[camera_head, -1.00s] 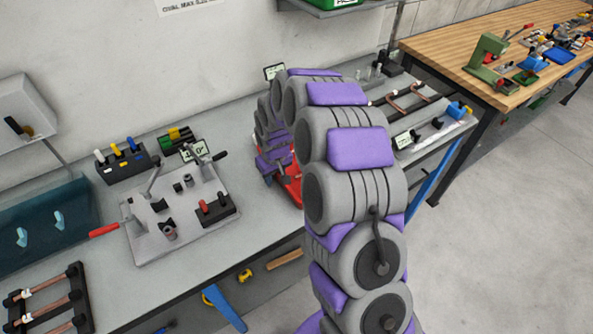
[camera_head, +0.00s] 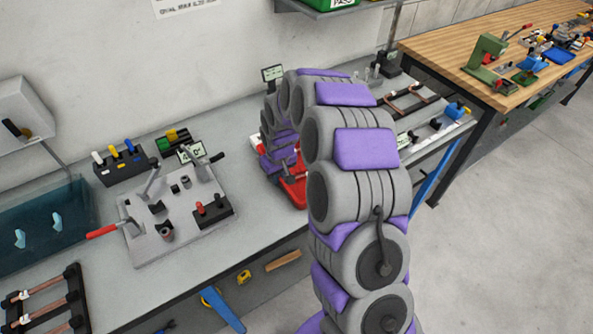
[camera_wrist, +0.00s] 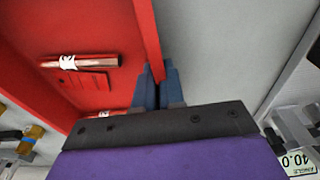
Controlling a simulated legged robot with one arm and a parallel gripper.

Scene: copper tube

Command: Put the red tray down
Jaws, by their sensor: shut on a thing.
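The red tray (camera_head: 296,192) shows in the head view just left of my arm, at the grey bench; most of it is hidden behind my arm. In the wrist view the red tray (camera_wrist: 60,25) fills the upper left, with copper tube pieces (camera_wrist: 80,61) lying in it, one with a white tie. My gripper (camera_wrist: 157,80) is shut on the tray's side wall, a finger on each side of it. In the head view my gripper (camera_head: 282,160) is partly hidden by the arm. I cannot tell whether the tray's underside touches the bench.
A bending fixture (camera_head: 165,225) with levers stands on the bench to the left. A tool block (camera_head: 125,165) and a small display (camera_head: 191,152) are behind it. A rack with copper tubes (camera_head: 45,305) is at the near left. Grey bench top (camera_head: 262,228) near the tray is clear.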

